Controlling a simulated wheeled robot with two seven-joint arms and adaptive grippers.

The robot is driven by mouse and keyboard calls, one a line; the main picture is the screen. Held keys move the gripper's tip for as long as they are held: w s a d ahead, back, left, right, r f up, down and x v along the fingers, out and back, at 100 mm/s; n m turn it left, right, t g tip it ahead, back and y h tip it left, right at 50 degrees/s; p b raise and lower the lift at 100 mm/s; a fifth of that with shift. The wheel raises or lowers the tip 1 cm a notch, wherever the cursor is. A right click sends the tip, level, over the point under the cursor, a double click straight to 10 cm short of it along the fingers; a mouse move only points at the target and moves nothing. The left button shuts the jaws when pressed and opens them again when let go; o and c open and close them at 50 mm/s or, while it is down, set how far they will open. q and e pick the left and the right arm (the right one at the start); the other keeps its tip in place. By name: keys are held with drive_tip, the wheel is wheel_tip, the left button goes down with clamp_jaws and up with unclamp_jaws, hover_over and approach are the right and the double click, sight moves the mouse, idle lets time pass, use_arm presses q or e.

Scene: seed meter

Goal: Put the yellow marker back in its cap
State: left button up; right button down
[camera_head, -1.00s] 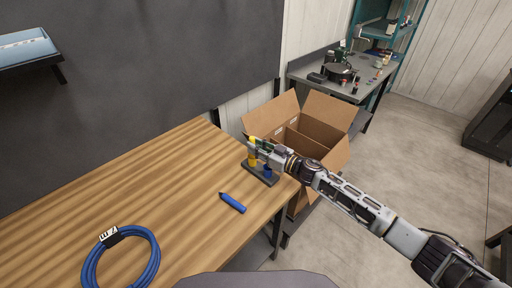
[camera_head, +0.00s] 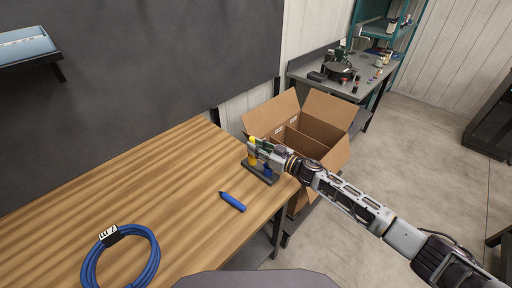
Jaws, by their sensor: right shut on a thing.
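The yellow marker (camera_head: 252,140) shows at the tip of my right gripper (camera_head: 254,147), which is shut on it. The marker is held upright over a small dark holder (camera_head: 258,175) at the right end of the wooden table. A yellow piece (camera_head: 252,160) shows just below the fingers at the holder; I cannot tell whether it is the cap or the marker's lower end. A blue cap (camera_head: 268,172) stands in the holder beside it, partly hidden by the gripper. A blue marker (camera_head: 232,202) lies on the table in front of the holder. My left gripper is not in view.
A coil of blue cable (camera_head: 155,262) lies at the table's near left. An open cardboard box (camera_head: 330,112) stands just beyond the table's right end. A grey workbench (camera_head: 352,88) with several items is further back. The wooden table's (camera_head: 150,185) middle is clear.

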drive_tip(key=shift+f, duration=0.4)
idle(0.8)
drive_tip(key=c, duration=1.2)
unclamp_jaws()
drive_tip(key=shift+c, duration=0.2)
drive_tip(key=v, duration=1.2)
